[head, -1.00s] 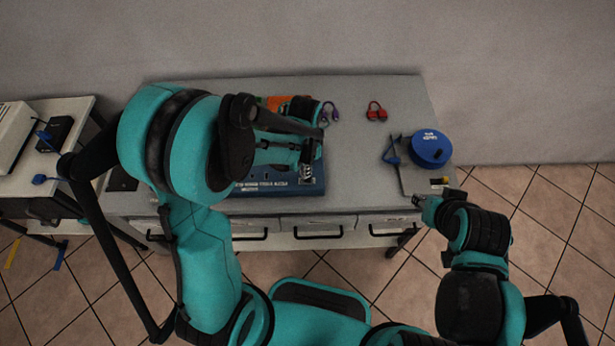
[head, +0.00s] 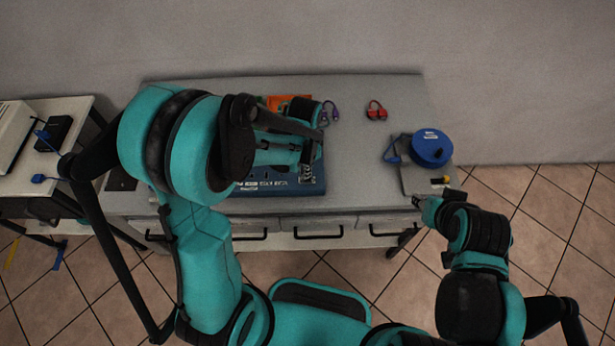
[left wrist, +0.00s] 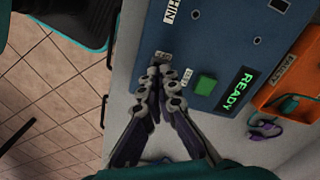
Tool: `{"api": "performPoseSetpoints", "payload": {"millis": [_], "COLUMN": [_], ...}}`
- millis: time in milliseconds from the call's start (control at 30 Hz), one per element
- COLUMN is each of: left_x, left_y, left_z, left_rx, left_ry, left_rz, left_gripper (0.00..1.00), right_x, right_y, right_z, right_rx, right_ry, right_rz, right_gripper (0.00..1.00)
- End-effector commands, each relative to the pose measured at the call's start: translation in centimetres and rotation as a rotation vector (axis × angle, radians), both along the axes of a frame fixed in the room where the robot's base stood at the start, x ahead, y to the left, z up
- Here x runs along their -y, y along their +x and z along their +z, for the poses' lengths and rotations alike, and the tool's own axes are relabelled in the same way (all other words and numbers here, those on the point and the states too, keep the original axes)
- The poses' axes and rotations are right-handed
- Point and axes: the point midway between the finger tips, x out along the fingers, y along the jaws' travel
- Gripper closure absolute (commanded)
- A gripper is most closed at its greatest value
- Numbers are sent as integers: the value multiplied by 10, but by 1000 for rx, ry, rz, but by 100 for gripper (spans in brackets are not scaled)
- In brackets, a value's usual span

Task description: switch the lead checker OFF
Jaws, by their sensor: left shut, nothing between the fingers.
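The lead checker appears to be the blue panel (head: 262,186), which lies on the bench under my left arm. In the left wrist view the blue panel (left wrist: 222,45) shows a green button (left wrist: 206,84) and a lit display (left wrist: 235,91) reading READY. My left gripper (left wrist: 158,72) is shut and empty, its fingertips together at the panel's edge beside a small label. They hide what lies under them, and I cannot tell whether they touch it. In the head view the left gripper (head: 307,174) is over the panel's right end. My right gripper (head: 417,200) is near the bench's front right corner.
An orange tray (left wrist: 275,92) with cables adjoins the panel. Red connectors (head: 376,111) and a blue reel (head: 431,149) lie farther right on the bench. A side table (head: 75,100) stands at the left.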

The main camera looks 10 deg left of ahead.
Motion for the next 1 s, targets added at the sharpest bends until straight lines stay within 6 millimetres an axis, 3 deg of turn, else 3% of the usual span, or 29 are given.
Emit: {"api": "performPoseSetpoints", "payload": {"millis": [800,1000], "left_x": [0,0], "left_y": [0,0], "left_z": [-13,-8], "left_rx": [0,0], "left_ry": [0,0], "left_rz": [0,0], "left_gripper": [100,100], "right_x": [0,0], "right_y": [0,0], "right_z": [-12,-7], "right_rx": [0,0], "right_ry": [0,0], "right_rz": [0,0], "right_gripper": [63,63]}}
